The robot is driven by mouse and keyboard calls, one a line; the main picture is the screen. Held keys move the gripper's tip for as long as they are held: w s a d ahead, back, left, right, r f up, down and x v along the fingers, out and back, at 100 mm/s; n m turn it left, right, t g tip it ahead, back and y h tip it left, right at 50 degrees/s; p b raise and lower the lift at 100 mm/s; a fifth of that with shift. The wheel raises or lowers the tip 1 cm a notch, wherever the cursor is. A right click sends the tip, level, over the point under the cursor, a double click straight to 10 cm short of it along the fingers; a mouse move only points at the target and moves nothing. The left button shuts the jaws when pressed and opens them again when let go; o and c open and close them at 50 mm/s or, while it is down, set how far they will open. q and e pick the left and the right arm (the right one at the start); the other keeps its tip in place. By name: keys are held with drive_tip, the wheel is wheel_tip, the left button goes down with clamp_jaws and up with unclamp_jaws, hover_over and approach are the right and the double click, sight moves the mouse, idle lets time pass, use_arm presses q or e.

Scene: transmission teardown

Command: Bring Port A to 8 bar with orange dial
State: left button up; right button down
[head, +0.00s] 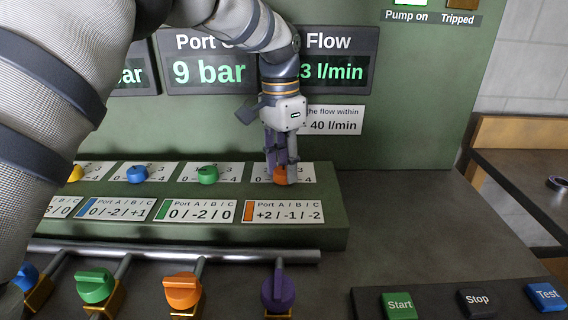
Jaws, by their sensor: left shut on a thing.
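The orange dial (280,175) is at the right end of the dial row on the green panel. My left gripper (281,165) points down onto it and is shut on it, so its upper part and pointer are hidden. The plate below it reads "+2 / -1 / -2" for Port A / B / C. One display (208,71) reads 9 bar; its port letter is partly covered by my arm. Another display (133,76) ends in "bar", its number hidden behind my arm. The Port A reading cannot be seen. My right gripper is not in view.
Green (208,174), blue (137,173) and yellow (75,172) dials sit left of the orange one. Valve handles, including an orange valve (182,291) and a purple valve (279,290), stand in front. Start (399,304), Stop (477,301) and Test (546,297) buttons are front right.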

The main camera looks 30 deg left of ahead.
sight(282, 167)
use_arm(q)
drive_tip(key=o, duration=1.2)
drive_tip(key=shift+c, duration=0.2)
wheel_tip(282, 167, up, 12)
drive_tip(key=shift+w+a, duration=0.25)
drive_tip(key=shift+a, duration=0.1)
